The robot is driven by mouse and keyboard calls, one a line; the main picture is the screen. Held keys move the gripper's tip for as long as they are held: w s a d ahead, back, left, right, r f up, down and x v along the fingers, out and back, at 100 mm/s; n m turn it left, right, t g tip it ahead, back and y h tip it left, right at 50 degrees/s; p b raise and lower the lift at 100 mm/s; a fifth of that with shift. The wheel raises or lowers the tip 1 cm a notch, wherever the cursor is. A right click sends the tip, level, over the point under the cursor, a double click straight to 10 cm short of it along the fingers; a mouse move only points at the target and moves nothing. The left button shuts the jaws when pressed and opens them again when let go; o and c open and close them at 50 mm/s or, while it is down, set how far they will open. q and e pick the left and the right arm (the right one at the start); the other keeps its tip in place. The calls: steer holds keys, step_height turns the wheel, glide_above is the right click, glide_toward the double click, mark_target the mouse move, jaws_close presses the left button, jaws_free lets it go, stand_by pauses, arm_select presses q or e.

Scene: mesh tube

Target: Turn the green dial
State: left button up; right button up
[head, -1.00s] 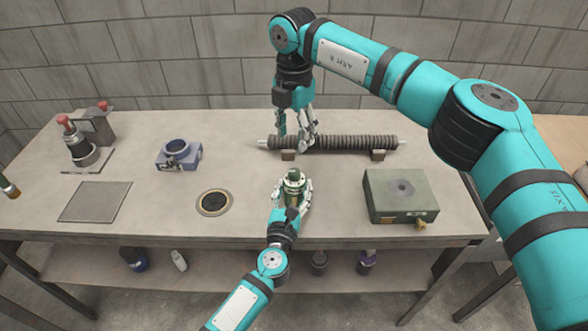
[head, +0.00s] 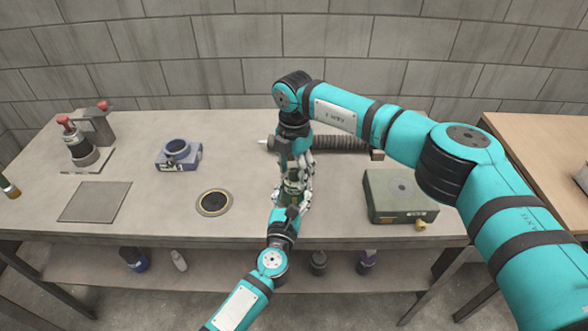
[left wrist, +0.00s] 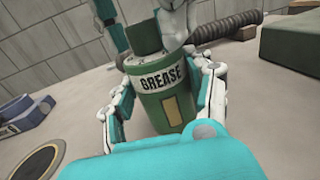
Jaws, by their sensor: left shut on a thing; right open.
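A green canister labelled GREASE (left wrist: 165,100) stands in the left wrist view with a plain dark green dial (left wrist: 143,36) on its top. The canister also shows in the head view (head: 291,190), partly covered by both grippers. My left gripper (head: 291,203) is shut on the canister, one finger on each side of its body. My right gripper (head: 296,170) points down from above. Its open fingers stand either side of the dial in the left wrist view; whether they touch it I cannot tell.
A ribbed dark tube (head: 342,143) lies on supports behind the canister. A green box (head: 388,207) stands to the right. A blue ring fixture (head: 178,158), a round inset (head: 214,203) and a flat plate (head: 95,201) are to the left. Bench around the round inset is clear.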

jaws_close()
